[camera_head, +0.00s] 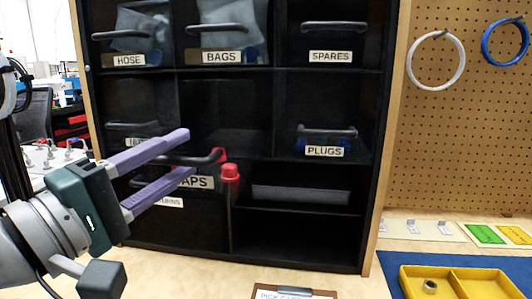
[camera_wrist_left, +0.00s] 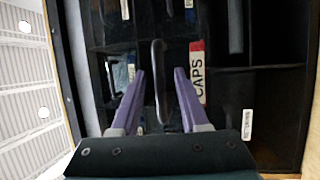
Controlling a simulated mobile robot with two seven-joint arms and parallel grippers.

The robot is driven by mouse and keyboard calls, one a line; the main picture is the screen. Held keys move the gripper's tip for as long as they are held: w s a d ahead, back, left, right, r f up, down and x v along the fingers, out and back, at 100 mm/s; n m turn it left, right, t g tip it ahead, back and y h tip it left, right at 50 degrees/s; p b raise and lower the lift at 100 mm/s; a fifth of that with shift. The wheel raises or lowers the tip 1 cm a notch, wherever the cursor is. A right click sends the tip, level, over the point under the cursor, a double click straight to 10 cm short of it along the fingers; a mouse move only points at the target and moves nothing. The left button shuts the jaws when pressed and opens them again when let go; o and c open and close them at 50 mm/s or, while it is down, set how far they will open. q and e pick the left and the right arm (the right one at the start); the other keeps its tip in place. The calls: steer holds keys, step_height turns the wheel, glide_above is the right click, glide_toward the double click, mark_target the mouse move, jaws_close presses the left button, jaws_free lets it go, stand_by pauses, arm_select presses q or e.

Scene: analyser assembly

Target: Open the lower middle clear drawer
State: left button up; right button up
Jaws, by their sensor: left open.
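The lower middle clear drawer with the CAPS label (camera_head: 197,182) stands out in front of its neighbours, partly pulled out. Its dark bar handle (camera_head: 205,158) runs across the front, and red caps (camera_head: 230,173) show at its right side. My left gripper (camera_head: 188,154) is open, with one purple finger above the handle and one below it. In the left wrist view the handle (camera_wrist_left: 158,80) lies between the spread fingertips (camera_wrist_left: 159,72), with a gap on each side. The CAPS label (camera_wrist_left: 198,75) is right of them. The fingers hide part of the drawer front.
HOSE (camera_head: 130,60), BAGS (camera_head: 221,57), SPARES (camera_head: 330,57) and PLUGS (camera_head: 324,151) drawers surround it in the black cabinet. A clipboard (camera_head: 290,293) lies on the bench in front. A yellow tray (camera_head: 460,278) on a blue mat is at right.

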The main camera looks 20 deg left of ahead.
arm_select(q)
jaws_close()
stand_by(1.4)
